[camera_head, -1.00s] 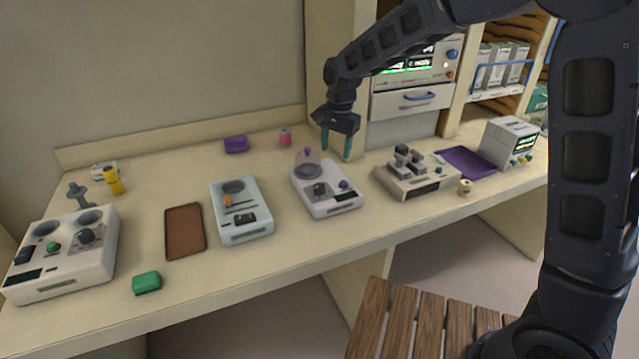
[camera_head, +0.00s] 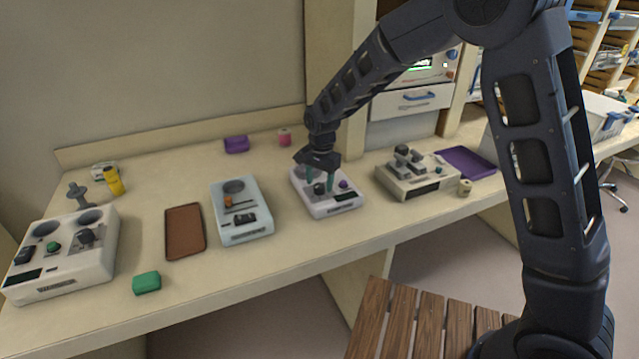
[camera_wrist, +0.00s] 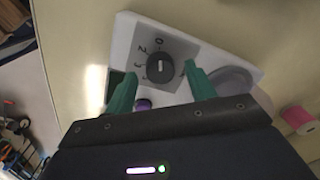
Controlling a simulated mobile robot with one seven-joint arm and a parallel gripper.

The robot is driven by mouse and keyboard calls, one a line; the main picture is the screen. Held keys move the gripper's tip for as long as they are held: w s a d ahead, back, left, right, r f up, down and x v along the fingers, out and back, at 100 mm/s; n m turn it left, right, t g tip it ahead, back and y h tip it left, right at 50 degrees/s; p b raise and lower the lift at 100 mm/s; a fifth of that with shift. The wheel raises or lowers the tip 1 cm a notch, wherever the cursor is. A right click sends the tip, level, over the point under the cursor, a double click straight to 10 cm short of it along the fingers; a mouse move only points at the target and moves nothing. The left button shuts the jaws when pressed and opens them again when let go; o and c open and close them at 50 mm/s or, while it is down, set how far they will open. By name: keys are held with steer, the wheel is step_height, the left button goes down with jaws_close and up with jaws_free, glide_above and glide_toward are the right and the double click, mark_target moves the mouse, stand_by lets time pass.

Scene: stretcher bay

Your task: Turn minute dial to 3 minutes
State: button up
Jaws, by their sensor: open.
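The minute dial (camera_wrist: 160,68) is a dark round knob on a grey plate with numbers, on a white device (camera_wrist: 122,40). A light line marks its face; I cannot tell which number it points to. In the head view the white device (camera_head: 325,209) stands mid-table, with the dial (camera_head: 319,188) partly hidden by my gripper. My gripper (camera_head: 319,184) is open, pointing down over the device. In the wrist view its green fingers (camera_wrist: 160,72) lie on either side of the dial, apart from it in the picture; I cannot tell their height above the plate.
The device also bears a purple knob (camera_wrist: 143,104) and a round grey dish (camera_wrist: 232,82). A pale blue device (camera_head: 258,190) stands to the left and a beige device (camera_head: 415,185) to the right. A pink spool (camera_head: 285,137) stands behind. Bare table lies in front.

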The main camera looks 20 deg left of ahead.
steer(key=shift+f, duration=0.55)
steer(key=c, duration=1)
